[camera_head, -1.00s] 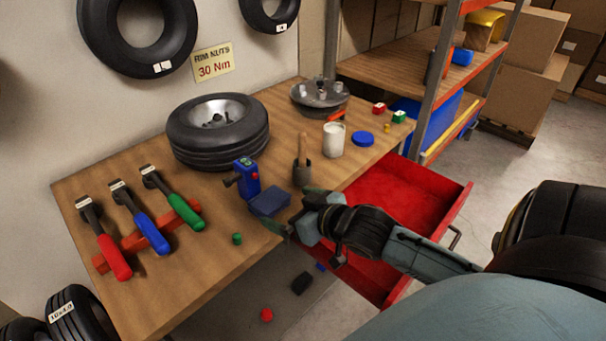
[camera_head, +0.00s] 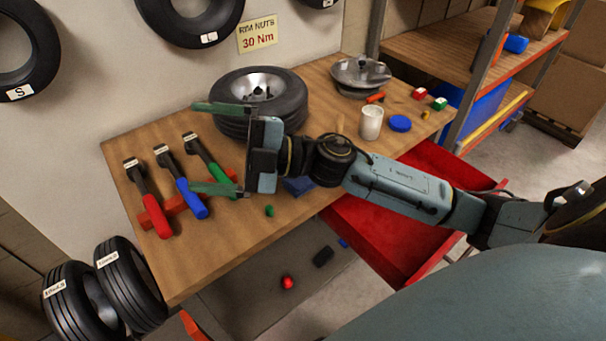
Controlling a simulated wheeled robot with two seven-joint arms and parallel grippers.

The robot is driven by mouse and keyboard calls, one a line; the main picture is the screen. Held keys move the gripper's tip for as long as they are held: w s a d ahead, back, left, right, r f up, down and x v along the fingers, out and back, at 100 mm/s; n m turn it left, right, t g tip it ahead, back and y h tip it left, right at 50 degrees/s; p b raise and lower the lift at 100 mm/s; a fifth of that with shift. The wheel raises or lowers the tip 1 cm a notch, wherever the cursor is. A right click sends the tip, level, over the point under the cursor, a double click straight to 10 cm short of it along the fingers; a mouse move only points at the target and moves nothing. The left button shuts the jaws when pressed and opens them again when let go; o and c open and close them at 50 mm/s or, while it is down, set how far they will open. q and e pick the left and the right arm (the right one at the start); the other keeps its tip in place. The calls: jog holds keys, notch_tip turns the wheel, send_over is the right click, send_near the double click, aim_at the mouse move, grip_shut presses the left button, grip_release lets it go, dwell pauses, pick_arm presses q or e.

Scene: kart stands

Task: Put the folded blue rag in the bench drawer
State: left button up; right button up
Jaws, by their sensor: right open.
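The folded blue rag (camera_head: 299,186) lies on the wooden bench near its front edge, partly hidden under my right arm. The red bench drawer (camera_head: 373,232) is pulled out below the front edge; its inside shows red and looks empty where I can see it. My right gripper (camera_head: 216,148) is open and empty above the bench, left of the rag, with its fingers spread apart and pointing left, between the tyre and the handled tools. My right arm passes over part of the drawer. My left gripper is not in view.
The bench (camera_head: 230,235) bears a tyre on a rim (camera_head: 290,100), red, blue and green handled tools (camera_head: 185,190), a green piece (camera_head: 269,211), a white cup (camera_head: 371,123) and a blue lid (camera_head: 400,123). Shelves (camera_head: 440,55) stand at right. Small items lie on the floor.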

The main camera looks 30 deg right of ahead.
notch_tip(320, 180, down, 2)
jog(key=s+a+f+n+g+h, duration=0.1)
jog(key=a+n+g+h, duration=0.15)
jog(key=n+g, duration=0.5)
jog(key=n+g+h+p, duration=0.2)
jog(key=n+h+p, duration=0.15)
jog(key=h, duration=1.25)
send_over(302, 180)
jog(key=d, duration=0.1)
notch_tip(302, 180, down, 5)
jog(key=shift+n, duration=0.3)
jog(key=f, duration=0.6)
jog(key=shift+w+f, duration=0.25)
jog(key=shift+f, duration=0.15)
jog(key=shift+w+a+f, duration=0.1)
jog(key=shift+w+f, duration=0.05)
jog(key=shift+f, duration=1.4)
jog(key=shift+w+f, duration=0.1)
jog(key=shift+f, duration=1.4)
jog(key=c, duration=1)
